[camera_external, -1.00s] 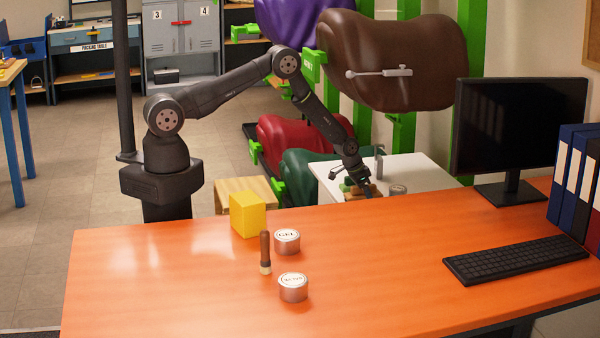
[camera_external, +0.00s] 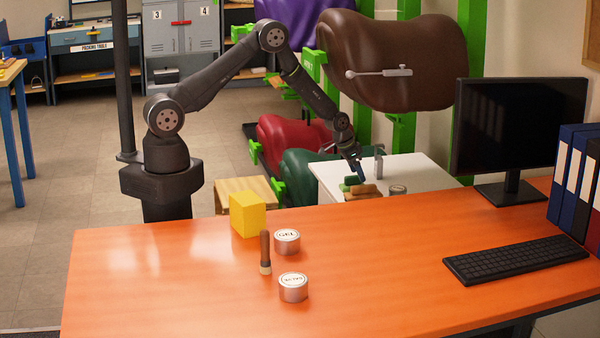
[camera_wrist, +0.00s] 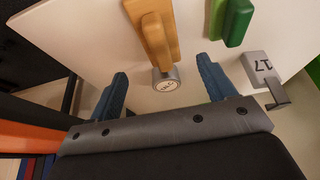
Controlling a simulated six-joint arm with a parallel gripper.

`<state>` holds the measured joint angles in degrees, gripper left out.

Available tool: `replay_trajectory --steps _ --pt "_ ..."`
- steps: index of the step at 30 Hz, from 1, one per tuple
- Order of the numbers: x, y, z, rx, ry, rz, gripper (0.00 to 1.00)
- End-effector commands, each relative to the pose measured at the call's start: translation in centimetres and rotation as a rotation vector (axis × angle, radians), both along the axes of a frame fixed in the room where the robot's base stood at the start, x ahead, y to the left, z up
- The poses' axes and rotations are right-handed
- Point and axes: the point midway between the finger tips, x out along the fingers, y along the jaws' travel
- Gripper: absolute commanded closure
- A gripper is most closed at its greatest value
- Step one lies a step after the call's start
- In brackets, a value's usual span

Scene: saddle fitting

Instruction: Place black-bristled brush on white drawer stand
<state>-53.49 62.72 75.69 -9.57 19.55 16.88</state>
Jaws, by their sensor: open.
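The white drawer stand (camera_external: 420,170) is behind the orange table, and its pale top also fills the upper wrist view (camera_wrist: 80,30). A wooden-backed brush-like piece (camera_external: 365,189) lies on it; in the wrist view the wooden piece (camera_wrist: 150,30) is just beyond my fingers. Its bristles are hidden, so I cannot tell their colour. A green piece (camera_wrist: 235,22) lies beside it. My gripper (camera_external: 360,172) is open, empty and above these pieces; the wrist view shows its blue fingers spread (camera_wrist: 162,68). Another brush (camera_external: 265,252), with brown handle and pale bristles, stands upright on the orange table.
A round tin (camera_external: 397,190) and a grey bracket marked 17 (camera_wrist: 262,68) are on the stand. The orange table (camera_external: 380,270) holds a GEL tin (camera_external: 287,241), another tin (camera_external: 293,287), a yellow block (camera_external: 247,214), keyboard (camera_external: 515,258) and monitor (camera_external: 520,130). A brown saddle form (camera_external: 400,50) hangs behind.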

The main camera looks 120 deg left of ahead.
Motion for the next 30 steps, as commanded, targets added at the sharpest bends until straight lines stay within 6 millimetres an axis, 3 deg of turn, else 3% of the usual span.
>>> replay_trajectory --steps 6,19,23,30 --pt "-0.5 -0.5 1.8 0.000 0.000 0.000 0.24" --pt "-0.6 -0.6 1.9 -0.001 0.001 0.000 0.24" --pt "-0.4 -0.4 1.3 -0.001 0.001 0.000 0.24" --pt "0.4 0.4 -1.7 -0.001 0.001 0.000 0.24"
